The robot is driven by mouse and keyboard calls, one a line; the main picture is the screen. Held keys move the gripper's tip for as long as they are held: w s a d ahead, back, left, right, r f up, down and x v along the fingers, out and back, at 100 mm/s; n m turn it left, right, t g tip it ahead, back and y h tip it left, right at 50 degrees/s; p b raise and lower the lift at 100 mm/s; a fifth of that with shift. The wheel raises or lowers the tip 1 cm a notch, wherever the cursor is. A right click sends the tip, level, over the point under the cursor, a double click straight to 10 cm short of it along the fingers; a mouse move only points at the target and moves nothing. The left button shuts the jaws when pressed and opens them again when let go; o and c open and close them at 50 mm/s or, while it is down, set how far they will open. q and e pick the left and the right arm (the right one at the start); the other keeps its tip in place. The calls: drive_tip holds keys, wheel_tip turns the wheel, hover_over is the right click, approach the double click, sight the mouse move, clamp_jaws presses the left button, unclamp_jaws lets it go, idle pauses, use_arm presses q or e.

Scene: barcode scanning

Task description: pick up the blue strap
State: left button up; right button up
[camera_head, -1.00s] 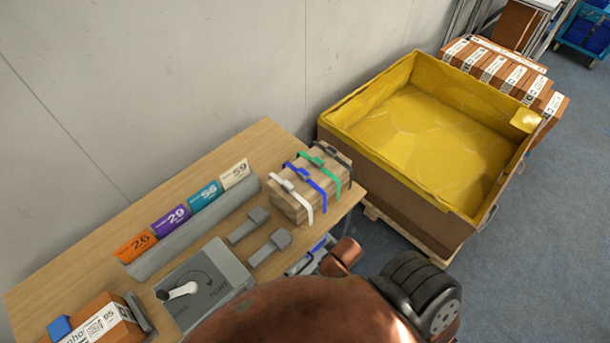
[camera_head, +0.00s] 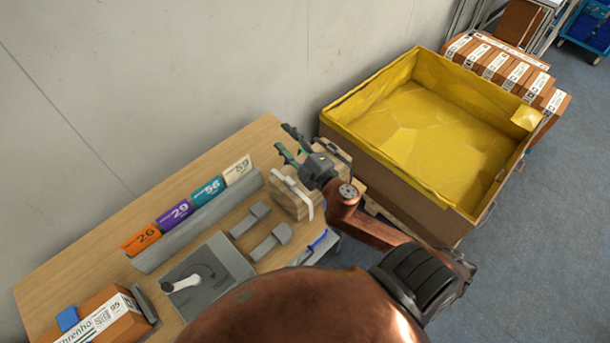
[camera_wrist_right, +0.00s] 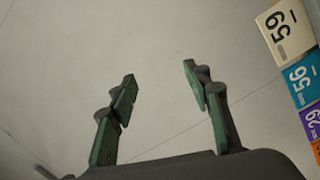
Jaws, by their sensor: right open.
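A wooden block (camera_head: 287,200) stands at the right end of the table with a white strap (camera_head: 299,190) over its near part. The blue strap on the block is hidden behind my right gripper (camera_head: 286,140) in the head view. My right gripper is above the block, open and empty, with its fingers pointing toward the wall. In the right wrist view the right gripper (camera_wrist_right: 158,76) has its two green-padded fingers apart, with only wall between them. My left gripper is not in view.
Numbered cards (camera_head: 176,212) stand in a grey rail (camera_head: 200,219). Grey tools (camera_head: 270,241), a grey box with a white handle (camera_head: 205,275) and a labelled carton (camera_head: 105,318) are on the table (camera_head: 75,275). A yellow-lined crate (camera_head: 425,120) stands beyond it. A blue piece (camera_head: 318,240) shows by the table edge.

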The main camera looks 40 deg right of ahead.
drive_tip(key=a+r+n+g+y, duration=0.2)
drive_tip(key=a+r+n+y, duration=0.2)
drive_tip(key=a+n+y, duration=0.65)
drive_tip(key=s+a+f+n+g, duration=0.2)
drive_tip(key=a+f+n+g, duration=0.2)
drive_tip(key=f+n+g, duration=0.45)
drive_tip(key=d+f+n+g+h, duration=0.1)
drive_tip(key=d+f+h, duration=0.2)
drive_tip(key=d, duration=0.4)
drive_tip(key=s+d+f+n+g+h, duration=0.1)
drive_tip(key=d+f+n+h, duration=0.1)
drive_tip(key=d, duration=0.6)
drive_tip(key=d+f+n+g+h, duration=0.1)
drive_tip(key=d+f+n+h, duration=0.1)
drive_tip(key=d+f+h, duration=0.2)
drive_tip(key=shift+s+d+g+h, duration=0.15)
drive_tip(key=shift+s+d+h, duration=0.05)
drive_tip(key=shift+d, duration=0.7)
drive_tip(key=shift+s+d+g+h, duration=0.1)
drive_tip(key=shift+s+d+h, duration=0.05)
drive_tip(key=shift+d, duration=0.75)
drive_tip(key=shift+w+f, duration=0.2)
drive_tip(key=shift+f, duration=0.25)
drive_tip(key=p+x, duration=0.1)
drive_tip(key=x, duration=0.1)
drive_tip(key=a+p+x, duration=0.1)
drive_tip(key=x, duration=0.2)
drive_tip(key=shift+w+f, duration=0.1)
drive_tip(key=shift+f, duration=0.35)
